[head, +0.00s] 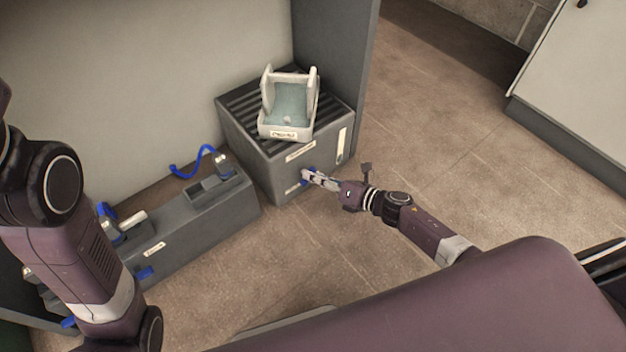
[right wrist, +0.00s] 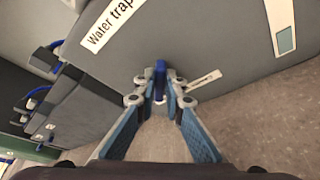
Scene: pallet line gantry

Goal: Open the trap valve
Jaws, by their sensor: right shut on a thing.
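The water trap is a grey box (head: 262,162) with a slatted top, standing on the floor against the panel. Its "Water trap" label (right wrist: 107,27) reads clearly in the right wrist view. The trap valve has a small blue handle (right wrist: 160,76) low on the box's front face. My right gripper (head: 308,177) reaches it from the right and is shut on the handle, with a fingertip on each side of it. In the head view the fingers hide most of the handle. My left arm shows at the left, but its gripper is out of view.
A white tray (head: 273,131) with a teal inside sits on top of the box. A long grey unit (head: 195,222) with blue handles and a blue hose (head: 190,163) stands to the left. The tiled floor (head: 440,130) to the right is clear.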

